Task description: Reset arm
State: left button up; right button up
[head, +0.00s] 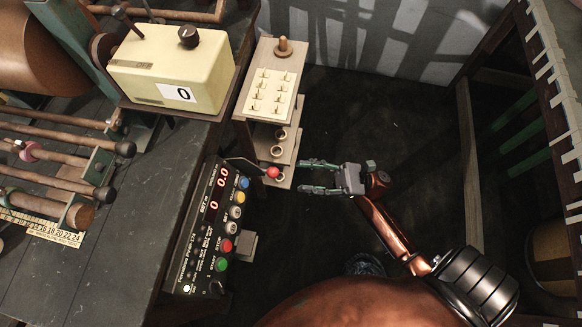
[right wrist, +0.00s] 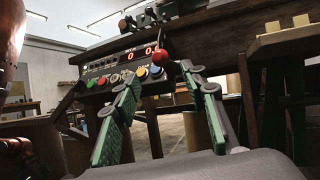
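My right gripper (head: 304,176) points left in the head view, beside the lever with the red ball knob (head: 272,172). Its two fingers are spread apart with nothing between them. In the right wrist view the open green-padded fingers (right wrist: 165,110) show, and the red knob (right wrist: 160,54) appears just beyond and between their tips. I cannot tell whether a finger touches the knob. The control panel (head: 208,232) has red displays reading 0 and 0.0 and several coloured buttons; it also shows in the right wrist view (right wrist: 122,68). My left gripper is not in view.
A dark workbench (head: 120,200) with rollers fills the left. A cream box (head: 173,67) reading 0 sits at its back. A narrow wooden stand (head: 262,125) with a switch plate rises behind the knob. A slatted rack stands at the right. Dark floor (head: 390,110) lies open between.

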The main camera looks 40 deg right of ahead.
jog(key=shift+v, duration=0.95)
